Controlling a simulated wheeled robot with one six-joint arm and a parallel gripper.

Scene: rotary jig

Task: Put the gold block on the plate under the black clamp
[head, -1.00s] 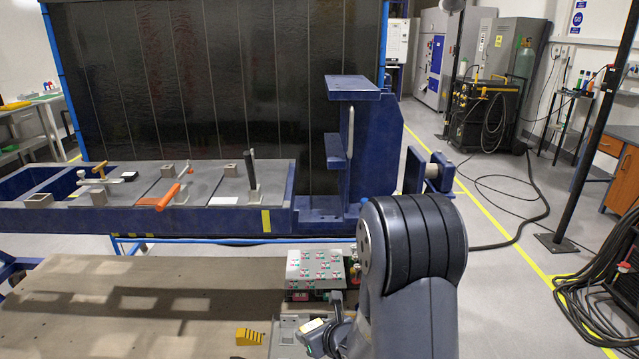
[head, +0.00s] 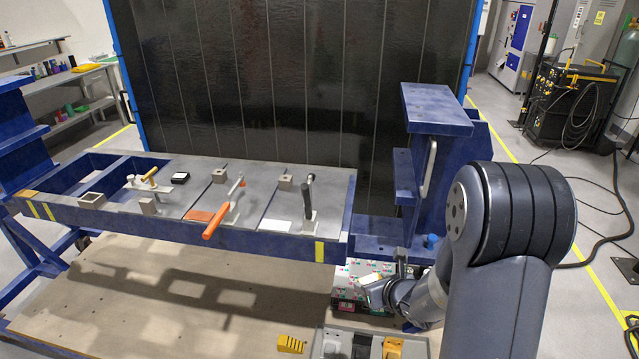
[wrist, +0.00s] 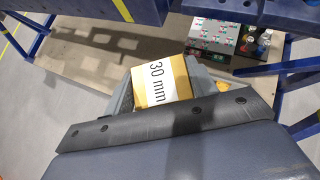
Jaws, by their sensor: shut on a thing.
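The gold block (wrist: 165,82), with a white "30 mm" label, is held between the jaws of my gripper (wrist: 160,95) in the wrist view. In the head view my gripper (head: 376,291) is low in front of the jig's right end, below its top; the block shows there as a small pale patch. The black clamp (head: 308,196) stands on the right part of the jig top with its handle upright. The grey plate (head: 290,205) lies around it, with a white patch (head: 277,225) in front of the clamp.
An orange-handled clamp (head: 222,212) and a yellow-handled clamp (head: 149,177) stand farther left on the jig. A blue upright bracket (head: 440,150) rises at its right end. A box with coloured buttons (head: 350,300), a tray (head: 327,340) and a yellow stepped block (head: 291,344) lie below.

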